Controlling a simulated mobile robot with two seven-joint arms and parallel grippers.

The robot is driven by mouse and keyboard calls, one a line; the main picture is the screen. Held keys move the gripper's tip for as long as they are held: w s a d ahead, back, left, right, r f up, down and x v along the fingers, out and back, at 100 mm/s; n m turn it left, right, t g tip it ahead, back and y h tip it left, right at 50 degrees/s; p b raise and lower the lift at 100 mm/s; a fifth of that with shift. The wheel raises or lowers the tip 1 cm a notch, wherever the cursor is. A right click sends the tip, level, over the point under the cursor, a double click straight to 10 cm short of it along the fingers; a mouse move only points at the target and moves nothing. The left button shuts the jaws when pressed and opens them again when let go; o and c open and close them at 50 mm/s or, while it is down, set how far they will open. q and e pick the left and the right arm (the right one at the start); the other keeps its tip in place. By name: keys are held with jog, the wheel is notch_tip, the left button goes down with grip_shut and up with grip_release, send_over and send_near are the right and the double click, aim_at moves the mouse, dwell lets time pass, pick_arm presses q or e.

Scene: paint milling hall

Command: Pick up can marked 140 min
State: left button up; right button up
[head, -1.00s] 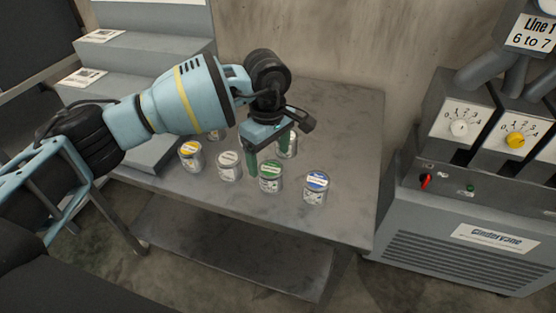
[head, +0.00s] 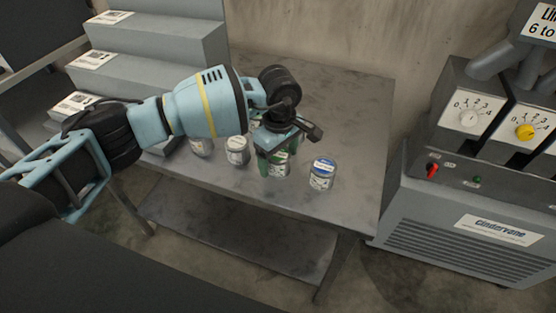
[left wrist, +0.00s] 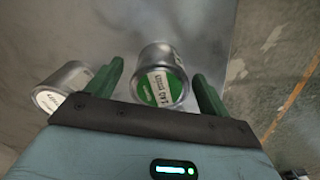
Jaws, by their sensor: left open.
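A metal can with a green lid label (head: 280,168) stands on the grey table, partly hidden by my left gripper (head: 276,160). In the left wrist view the green-labelled can (left wrist: 162,85) shows between the two green fingers, which are open and apart from each other. The print on its label is too small to read surely. A can with a pale label (head: 237,152) stands to its left and a blue-lidded can (head: 322,175) to its right. Another can (head: 201,147) is farther left, partly covered by my arm. My right gripper is out of view.
The pale-labelled can (left wrist: 62,90) is close outside one finger in the left wrist view. Grey steps (head: 175,40) with paper labels stand at the back left. A machine with dials (head: 470,190) stands at the right. The table's right part (head: 360,130) is clear.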

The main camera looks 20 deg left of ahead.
pick_arm(q)
jog(key=shift+f, duration=0.85)
jog(key=shift+c, duration=0.2)
jog(key=c, duration=1.1)
jog(key=shift+c, duration=0.2)
jog(key=shift+r, duration=0.1)
jog(key=shift+w+r, duration=0.1)
jog(key=shift+r, duration=0.75)
jog(key=shift+s+a+r, duration=0.1)
jog(key=shift+s+r, duration=0.15)
jog(key=shift+r, duration=0.2)
jog(key=shift+s+r, duration=0.2)
jog(key=shift+r, duration=0.25)
jog(key=s+a+r, duration=0.1)
jog(key=s+a, duration=0.1)
jog(key=s, duration=1.3)
jog(key=shift+a+r, duration=0.2)
jog(key=shift+a, duration=0.1)
